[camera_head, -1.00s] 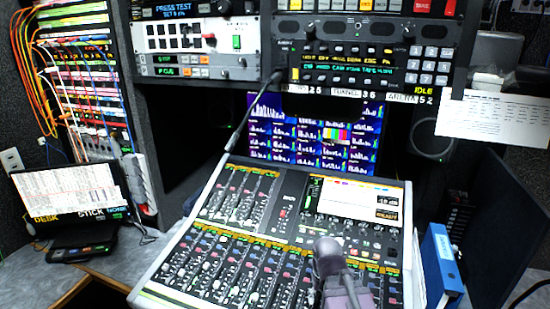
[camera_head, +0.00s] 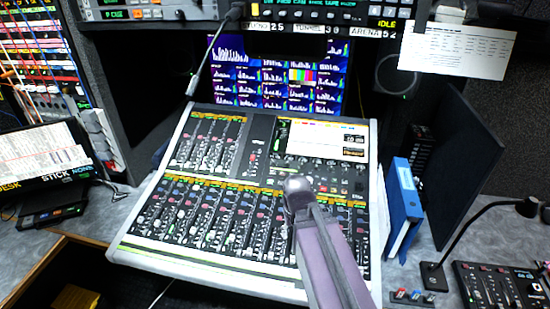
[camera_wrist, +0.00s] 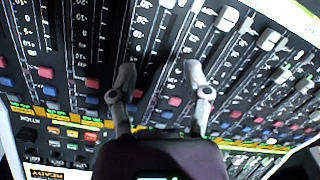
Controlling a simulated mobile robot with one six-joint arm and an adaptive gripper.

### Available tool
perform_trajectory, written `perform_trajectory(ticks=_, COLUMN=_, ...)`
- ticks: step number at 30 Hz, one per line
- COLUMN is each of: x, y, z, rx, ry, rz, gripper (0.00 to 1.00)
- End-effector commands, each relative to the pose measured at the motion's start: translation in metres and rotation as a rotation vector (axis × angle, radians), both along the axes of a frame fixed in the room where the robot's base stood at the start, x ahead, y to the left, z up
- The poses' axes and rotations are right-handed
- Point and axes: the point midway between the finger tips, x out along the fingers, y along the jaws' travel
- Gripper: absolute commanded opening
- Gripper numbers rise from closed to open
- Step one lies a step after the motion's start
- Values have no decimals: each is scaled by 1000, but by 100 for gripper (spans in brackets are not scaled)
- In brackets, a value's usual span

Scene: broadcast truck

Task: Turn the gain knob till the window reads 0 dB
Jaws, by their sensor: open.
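The mixing console (camera_head: 150,258) stands on the desk in the middle of the head view. The small readout window (camera_head: 354,139) is at the right of its pale screen; its figures are too small to read surely now. A row of small knobs (camera_head: 305,164) runs below that screen; I cannot tell which is the gain knob. My gripper (camera_head: 298,190) is over the console's right half, below the knob row. In the wrist view my gripper (camera_wrist: 160,72) has its two fingers wide apart with nothing between them, above faders and dark channel strips. Part of the console is hidden behind my arm.
A bank of meter screens (camera_head: 275,85) stands behind the console. A blue binder (camera_head: 403,205) is close to its right. A desk lamp (camera_head: 480,220) and a small control panel (camera_head: 500,285) lie farther right. A tablet (camera_head: 45,160) stands at left.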

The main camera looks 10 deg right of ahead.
Motion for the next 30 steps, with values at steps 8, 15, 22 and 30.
perform_trajectory(ticks=8, x=44, y=0, z=23, rx=-13, ry=-49, rz=-32, gripper=63)
perform_trajectory(ticks=15, x=134, y=3, z=66, rx=-35, ry=-158, rz=-103, gripper=63)
perform_trajectory(ticks=22, x=228, y=7, z=111, rx=-48, ry=-283, rz=-179, gripper=63)
perform_trajectory(ticks=30, x=291, y=11, z=140, rx=-47, ry=-377, rz=-232, gripper=63)
